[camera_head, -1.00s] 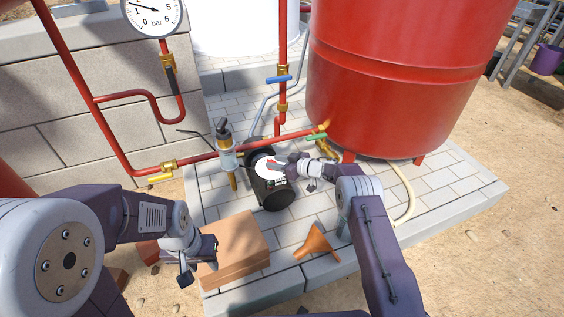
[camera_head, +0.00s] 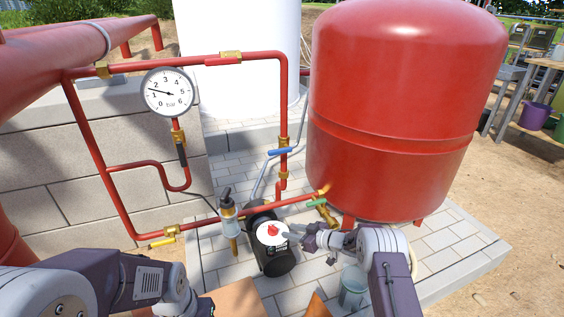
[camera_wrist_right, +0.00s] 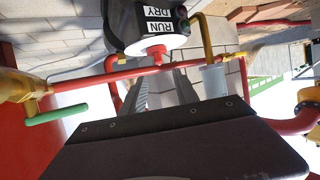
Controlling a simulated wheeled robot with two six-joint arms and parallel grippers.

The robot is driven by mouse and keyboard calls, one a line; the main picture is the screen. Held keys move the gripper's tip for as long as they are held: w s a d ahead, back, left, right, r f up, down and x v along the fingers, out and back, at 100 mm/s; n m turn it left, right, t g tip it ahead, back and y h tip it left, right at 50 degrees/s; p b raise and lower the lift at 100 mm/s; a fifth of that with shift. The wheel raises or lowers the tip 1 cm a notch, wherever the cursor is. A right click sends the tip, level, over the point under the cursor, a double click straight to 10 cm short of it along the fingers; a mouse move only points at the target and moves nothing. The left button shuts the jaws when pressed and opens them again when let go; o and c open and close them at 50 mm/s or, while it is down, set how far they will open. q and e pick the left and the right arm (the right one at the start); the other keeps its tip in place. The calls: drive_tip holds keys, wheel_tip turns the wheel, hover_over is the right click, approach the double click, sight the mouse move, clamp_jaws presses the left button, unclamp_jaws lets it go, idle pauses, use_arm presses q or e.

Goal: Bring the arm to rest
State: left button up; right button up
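My right arm reaches in from the lower right in the head view. Its gripper (camera_head: 290,236) is beside the red knob (camera_head: 272,230) on the white face of the black pump (camera_head: 278,264). In the right wrist view its two fingers stand apart with nothing between them, and the gap (camera_wrist_right: 160,74) lies just short of the red knob (camera_wrist_right: 157,52). A "DRY RUN" label (camera_wrist_right: 160,22) shows on the pump there. My left arm (camera_head: 150,280) is low at the left; its gripper is mostly cut off by the bottom edge.
A large red tank (camera_head: 400,110) stands behind right. A grey bucket (camera_head: 353,286) is close to my right arm. A cardboard box (camera_head: 238,298) lies at the bottom.

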wheel_tip(320, 180, up, 28)
drive_tip(key=m+t+h+p, duration=0.2)
drive_tip(key=m+t+h, duration=0.1)
drive_tip(key=t, duration=0.1)
drive_tip(key=s+d+f+m+g+h, duration=0.25)
drive_tip(key=s+d, duration=0.25)
drive_tip(key=s, duration=0.3)
drive_tip(key=s+d+f+m+g+h, duration=0.1)
drive_tip(key=s+d+f+m+h, duration=0.3)
drive_tip(key=s, duration=0.5)
drive_tip(key=s+d+f+g+p, duration=0.1)
drive_tip(key=s+f+g, duration=0.35)
drive_tip(key=s, duration=0.55)
drive_tip(key=s+f+g, duration=0.4)
drive_tip(key=s+f, duration=0.1)
drive_tip(key=s, duration=0.5)
wheel_tip(320, 180, up, 37)
drive_tip(key=p, duration=3.7)
drive_tip(key=shift+d, duration=0.25)
drive_tip(key=shift+w+f+m+h, duration=0.1)
drive_tip(key=shift+f+m+h, duration=0.05)
drive_tip(key=shift+m+h, duration=0.1)
